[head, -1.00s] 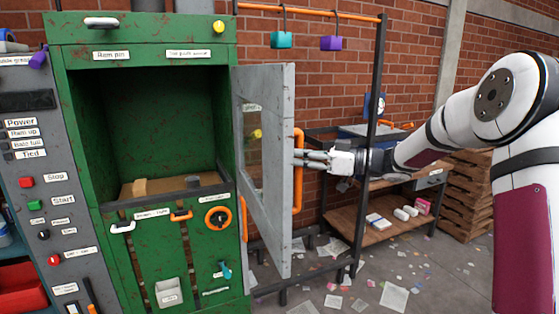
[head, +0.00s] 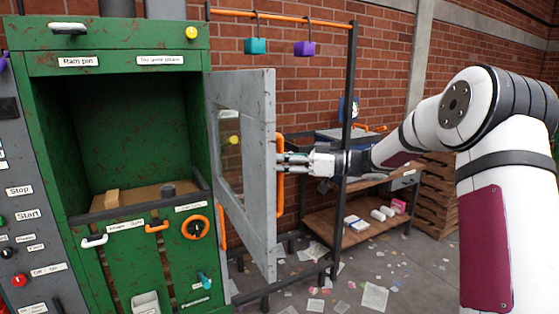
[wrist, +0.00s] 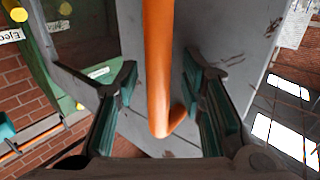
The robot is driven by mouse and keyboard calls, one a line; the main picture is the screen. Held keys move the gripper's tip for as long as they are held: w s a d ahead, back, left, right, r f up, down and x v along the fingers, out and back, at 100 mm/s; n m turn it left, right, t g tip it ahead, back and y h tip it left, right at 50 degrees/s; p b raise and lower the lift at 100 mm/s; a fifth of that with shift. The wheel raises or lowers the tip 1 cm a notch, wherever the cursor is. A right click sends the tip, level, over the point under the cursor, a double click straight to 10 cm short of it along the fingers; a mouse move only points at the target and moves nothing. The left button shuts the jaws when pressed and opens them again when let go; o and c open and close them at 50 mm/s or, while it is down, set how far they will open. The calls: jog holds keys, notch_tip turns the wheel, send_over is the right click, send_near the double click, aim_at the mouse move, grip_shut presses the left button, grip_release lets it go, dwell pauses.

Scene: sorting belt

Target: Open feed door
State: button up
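The feed door (head: 258,200) is a grey metal panel with a window, hinged on the right side of the green baler (head: 108,62). It stands swung well open, and the chamber behind it shows. Its orange handle (head: 280,180) is a vertical bar on the door's right edge. My gripper (head: 290,162) is at the handle's upper part in the head view. In the wrist view the orange handle (wrist: 158,70) runs between the two spread fingers (wrist: 165,105), with gaps visible on both sides. The gripper is open around the bar.
A grey control panel (head: 30,200) stands left of the baler. A dark rack (head: 350,100) with hanging teal and purple locks stands behind the door. A workbench (head: 340,215) and stacked pallets (head: 440,185) are further right. Papers litter the floor.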

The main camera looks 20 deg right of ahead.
jog(key=shift+d, duration=0.1)
jog(key=v, duration=1.1)
jog(key=shift+s+d, duration=0.2)
jog(key=shift+d, duration=0.15)
